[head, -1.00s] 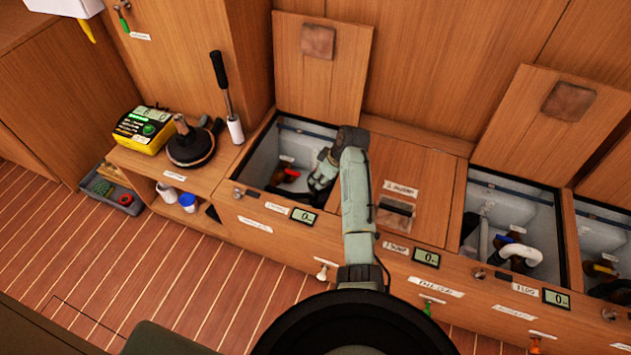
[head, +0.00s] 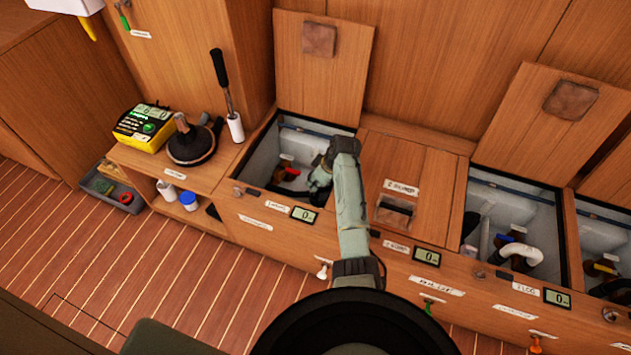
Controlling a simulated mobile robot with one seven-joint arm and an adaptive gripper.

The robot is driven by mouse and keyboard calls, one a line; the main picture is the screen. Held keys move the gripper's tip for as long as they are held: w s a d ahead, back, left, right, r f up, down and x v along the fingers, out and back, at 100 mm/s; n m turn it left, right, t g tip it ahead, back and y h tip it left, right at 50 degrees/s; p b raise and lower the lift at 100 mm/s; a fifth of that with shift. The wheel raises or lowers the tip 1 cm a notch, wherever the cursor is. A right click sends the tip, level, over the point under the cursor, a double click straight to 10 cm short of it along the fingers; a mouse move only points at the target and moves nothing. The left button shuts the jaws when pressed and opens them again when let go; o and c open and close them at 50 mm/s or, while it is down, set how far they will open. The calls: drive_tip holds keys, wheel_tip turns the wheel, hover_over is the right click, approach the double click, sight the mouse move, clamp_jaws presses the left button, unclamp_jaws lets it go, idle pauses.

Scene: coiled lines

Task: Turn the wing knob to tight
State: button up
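My arm reaches into the open left locker (head: 335,130), and my gripper (head: 312,194) is low inside it, partly behind the arm. Its fingers are too small and dark to tell whether they are open or shut. A brown fitting with a red handle (head: 290,174) is in the same locker, just left of my gripper. I cannot tell whether they touch. Similar fittings with a blue handle (head: 515,236) and a yellow handle (head: 603,267) sit in the lockers to the right. No label marks which is the wing knob, and its setting is not readable.
A closed lid (head: 425,169) lies right of the left locker. Raised lids (head: 322,62) stand behind the open lockers. A yellow meter (head: 146,126), a dark round-based tool (head: 192,145) and a black-handled tool (head: 220,68) stand on the left bench.

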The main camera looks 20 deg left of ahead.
clamp_jaws()
drive_tip(key=shift+s+m+p, duration=0.1)
drive_tip(key=shift+m+p, duration=0.2)
drive_tip(key=m+t+p, duration=0.1)
drive_tip(key=m+p, duration=0.1)
drive_tip(key=m, duration=0.1)
drive_tip(key=shift+s+a+r+h, duration=0.1)
drive_tip(key=shift+r+h, duration=0.05)
drive_tip(key=shift+h, duration=0.15)
drive_tip(key=m+t+h+p, duration=0.1)
drive_tip(key=m, duration=0.2)
drive_tip(key=m+t+h+p, duration=0.1)
drive_tip(key=m+p, duration=0.1)
drive_tip(key=m, duration=0.1)
drive_tip(key=shift+s+a+m, duration=0.1)
drive_tip(key=shift+a+m, duration=0.05)
drive_tip(key=shift+m, duration=0.25)
drive_tip(key=m, duration=0.2)
drive_tip(key=m+h, duration=0.1)
drive_tip(key=m, duration=0.1)
drive_tip(key=shift+a+f+t+h, duration=0.1)
drive_tip(key=shift+f+t+h, duration=0.1)
drive_tip(key=shift+t+h, duration=0.1)
drive_tip(key=shift+m+h+b, duration=0.7)
drive_tip(key=shift+m+b, duration=0.2)
drive_tip(key=shift+m, duration=1.2)
